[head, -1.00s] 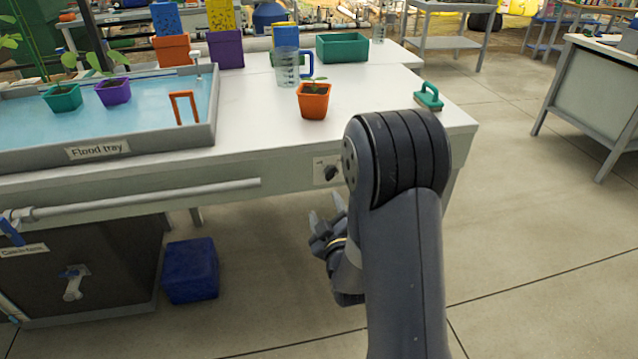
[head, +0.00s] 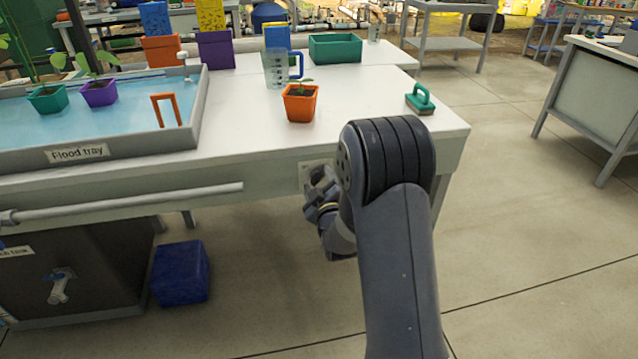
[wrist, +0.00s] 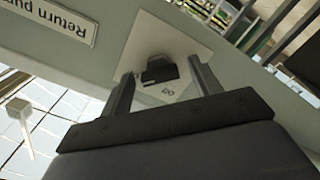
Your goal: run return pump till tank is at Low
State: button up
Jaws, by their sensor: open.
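The white switch plate (head: 304,177) is on the front edge of the bench. In the wrist view the plate (wrist: 190,43) carries a black knob (wrist: 160,70), and a label reading "Return pu…" (wrist: 55,18) is beside it. My gripper (head: 318,190) is at the plate, partly hidden by my arm in the head view. In the wrist view my gripper (wrist: 161,72) is open, with one finger on each side of the knob; contact is unclear. A dark tank (head: 95,275) with a partly cut-off label stands under the bench; its level is not readable.
The flood tray (head: 140,150) holds blue water and potted seedlings. An orange pot (head: 300,106), a measuring jug (head: 276,68) and a green-handled brush (head: 420,100) stand on the bench. A pipe (head: 130,203) runs below its edge. A blue box (head: 181,273) sits on the floor.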

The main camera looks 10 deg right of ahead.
jog(key=shift+c, duration=0.2)
jog(key=c, duration=1)
jog(key=shift+o, duration=0.2)
jog(key=shift+f+b, duration=0.1)
jog(key=shift+b, duration=0.3)
jog(key=n+b, duration=0.3)
jog(key=shift+f, duration=0.15)
jog(key=n+b, duration=0.5)
jog(key=shift+n+b, duration=0.3)
jog(key=shift+b, duration=0.05)
jog(key=n+b, duration=0.4)
jog(key=n, duration=0.1)
jog(key=shift+r+n+b, duration=0.15)
jog(key=shift+n+b, duration=0.3)
jog(key=shift+n, duration=0.65)
jog(key=shift+r+n+b, duration=0.1)
jog(key=shift+n+b, duration=0.3)
jog(key=shift+n, duration=0.7)
